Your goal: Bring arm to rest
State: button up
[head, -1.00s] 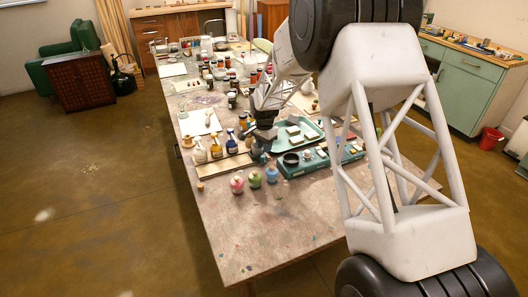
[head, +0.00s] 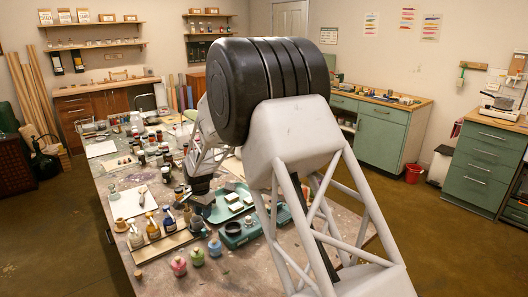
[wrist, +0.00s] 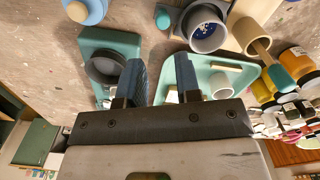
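My arm crosses the middle of the head view, with its elbow high above the table. My gripper (head: 201,192) is partly hidden behind my arm in the head view, above the left side of a teal tray (head: 218,217). In the wrist view my gripper (wrist: 161,72) has its two fingers apart, with nothing held between them. Below the fingers in that view lie a teal box with a dark round dish (wrist: 104,68) on the left and the teal tray (wrist: 240,70) on the right.
The paint-stained table (head: 270,270) holds several bottles and jars. Green cabinets (head: 380,135) stand at the back right.

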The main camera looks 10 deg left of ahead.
jog(key=s+d+r+n, duration=0.1)
jog(key=s+d+r, duration=0.5)
jog(key=d, duration=0.4)
jog(key=s+d+r+t, duration=0.1)
jog(key=s+d+r, duration=0.3)
jog(key=d+r, duration=0.6)
jog(key=s+d+r+n, duration=0.1)
jog(key=s+d+r, duration=0.5)
jog(key=d, duration=0.5)
jog(key=s+d+r+n+t, duration=0.1)
jog(key=s+d+r, duration=0.3)
jog(key=s+d, duration=1)
jog(key=s+d+f, duration=0.1)
jog(key=s+d, duration=0.1)
jog(key=s, duration=0.6)
jog(key=s+d+f+n, duration=0.1)
jog(key=s+d, duration=0.2)
jog(key=s, duration=0.6)
jog(key=shift+s+d+f+t, duration=0.15)
jog(key=shift+d+f+t, duration=0.1)
jog(key=shift+d+t, duration=0.05)
